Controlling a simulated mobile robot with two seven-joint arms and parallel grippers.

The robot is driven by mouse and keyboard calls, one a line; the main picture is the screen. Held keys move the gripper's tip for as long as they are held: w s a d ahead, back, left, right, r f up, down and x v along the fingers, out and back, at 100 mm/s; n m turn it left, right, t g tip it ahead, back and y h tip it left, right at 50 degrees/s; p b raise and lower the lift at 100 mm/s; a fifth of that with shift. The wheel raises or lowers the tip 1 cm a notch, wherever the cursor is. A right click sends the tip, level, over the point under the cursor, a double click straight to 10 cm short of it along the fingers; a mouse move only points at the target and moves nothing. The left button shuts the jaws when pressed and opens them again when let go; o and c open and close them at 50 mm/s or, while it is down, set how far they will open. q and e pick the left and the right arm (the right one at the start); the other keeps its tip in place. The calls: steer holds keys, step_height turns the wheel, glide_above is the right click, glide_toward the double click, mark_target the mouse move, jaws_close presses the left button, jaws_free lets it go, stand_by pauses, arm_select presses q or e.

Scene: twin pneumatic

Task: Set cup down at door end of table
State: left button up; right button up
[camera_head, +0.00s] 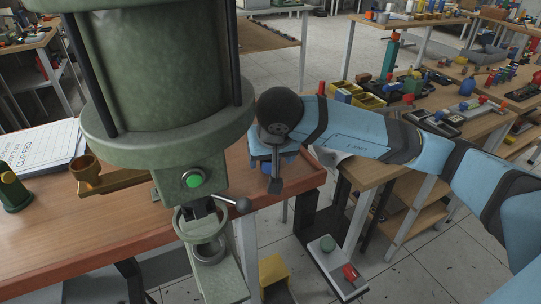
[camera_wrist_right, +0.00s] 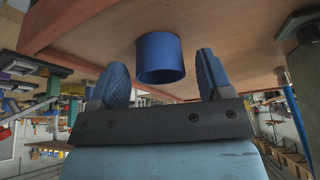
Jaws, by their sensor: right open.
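The blue cup (camera_wrist_right: 160,58) stands in the right wrist view, which looks upside down. Its open rim faces away from the wooden table top (camera_wrist_right: 100,38), so it stands upright on the table. My right gripper (camera_head: 270,168) is at the table's right end in the head view. Its two blue ridged fingers are apart, one on each side of the cup, with visible gaps between fingers and cup. In the head view some blue shows by the gripper, but I cannot tell finger from cup there. The table (camera_head: 100,237) has a red edge. My left gripper is not in view.
A large green press (camera_head: 165,80) stands on the table, left of my right gripper, and hides much of it. A brass part (camera_head: 108,180) and white papers (camera_head: 40,145) lie further left. Other benches (camera_head: 465,120) with coloured parts stand behind my right arm.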

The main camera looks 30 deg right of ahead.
steer(key=p+v, duration=0.1)
steer(key=v, duration=1)
steer(key=shift+s+r+p, duration=0.15)
steer(key=shift+r+p, duration=0.2)
steer(key=shift+r, duration=0.05)
steer(key=shift+a, duration=0.15)
